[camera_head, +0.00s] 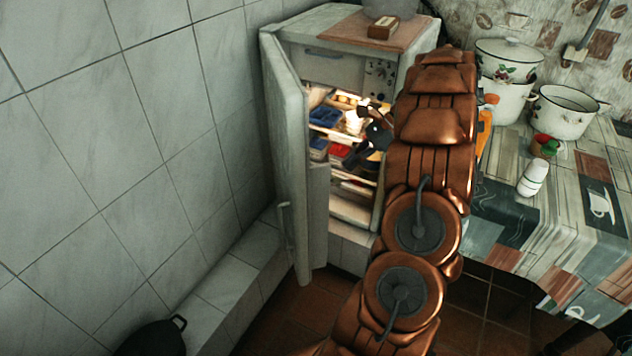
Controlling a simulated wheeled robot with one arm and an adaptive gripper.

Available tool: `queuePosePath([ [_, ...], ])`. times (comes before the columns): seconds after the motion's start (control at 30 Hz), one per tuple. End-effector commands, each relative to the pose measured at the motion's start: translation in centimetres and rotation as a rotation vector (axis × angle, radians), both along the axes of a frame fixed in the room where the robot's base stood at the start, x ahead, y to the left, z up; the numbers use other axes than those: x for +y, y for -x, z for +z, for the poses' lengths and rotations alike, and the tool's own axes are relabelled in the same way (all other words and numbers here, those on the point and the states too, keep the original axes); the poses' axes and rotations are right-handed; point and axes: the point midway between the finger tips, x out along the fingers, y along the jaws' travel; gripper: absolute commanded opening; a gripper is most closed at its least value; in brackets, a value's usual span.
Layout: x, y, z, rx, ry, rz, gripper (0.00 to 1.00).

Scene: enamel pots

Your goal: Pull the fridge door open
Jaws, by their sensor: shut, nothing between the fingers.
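The white fridge (325,31) stands against the tiled wall at the back. Its door (287,145) is swung wide open to the left, with a handle (284,222) on its outer face. The lit inside shows shelves with blue and red items (326,117). My gripper (362,135) is in front of the opening, to the right of the door and apart from the handle. Its fingers are shut and hold nothing. My copper arm hides the right part of the fridge.
Enamel pots (508,72) (562,112), a white shaker (532,178) and a green-topped item (549,147) stand on the counter (505,237) at right. A dark pan (153,339) lies at lower left. Tiled wall (130,150) bounds the door's left side.

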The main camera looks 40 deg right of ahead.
Motion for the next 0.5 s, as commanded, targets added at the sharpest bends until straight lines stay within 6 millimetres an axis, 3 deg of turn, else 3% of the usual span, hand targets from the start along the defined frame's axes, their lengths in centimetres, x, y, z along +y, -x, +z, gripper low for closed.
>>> queuePosePath([
  [0.5, 5.5, -3.0, -5.4, 0.003, 0.004, 0.004, 0.00],
])
